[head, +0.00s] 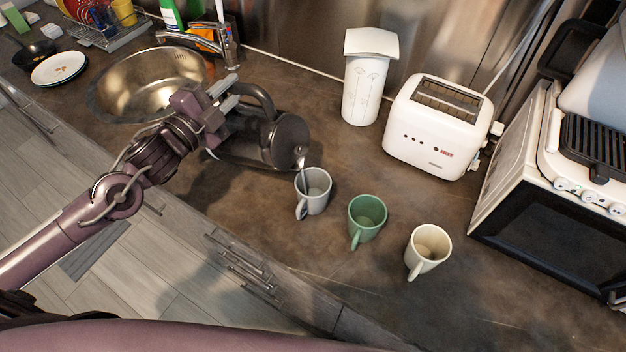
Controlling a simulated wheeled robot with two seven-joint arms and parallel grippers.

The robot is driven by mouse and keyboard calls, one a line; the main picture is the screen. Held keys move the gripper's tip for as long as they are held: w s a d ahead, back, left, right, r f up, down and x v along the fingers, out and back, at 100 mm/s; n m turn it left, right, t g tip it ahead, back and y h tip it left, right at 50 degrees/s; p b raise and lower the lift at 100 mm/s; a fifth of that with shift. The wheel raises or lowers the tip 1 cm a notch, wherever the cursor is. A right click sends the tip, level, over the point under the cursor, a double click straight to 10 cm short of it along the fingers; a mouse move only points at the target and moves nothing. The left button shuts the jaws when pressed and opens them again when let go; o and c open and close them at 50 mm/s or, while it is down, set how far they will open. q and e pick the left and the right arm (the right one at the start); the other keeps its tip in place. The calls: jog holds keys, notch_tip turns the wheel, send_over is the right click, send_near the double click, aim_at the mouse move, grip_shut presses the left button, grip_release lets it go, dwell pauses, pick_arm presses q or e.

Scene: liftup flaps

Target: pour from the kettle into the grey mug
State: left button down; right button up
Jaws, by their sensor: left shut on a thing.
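The dark metal kettle (284,141) is tipped over on its side in the air, with its spout at the right. My left gripper (226,98) is shut on the kettle's handle. The spout is above the rim of the grey mug (316,197), and a thin stream runs from it down into the mug. The grey mug stands upright on the counter with its handle toward the front. The level inside it is hard to tell. My right gripper is not in view.
A green mug (367,218) and a cream mug (428,250) stand to the right of the grey one on the counter (300,270). Behind are a white canister (364,88) and a white toaster (436,130). An oven (540,200) is at right, a sink (150,85) at left.

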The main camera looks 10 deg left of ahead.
pick_arm(q)
jog(key=shift+s+d+r, duration=0.1)
jog(key=shift+d+r, duration=0.15)
jog(key=shift+r, duration=0.1)
dwell(0.7)
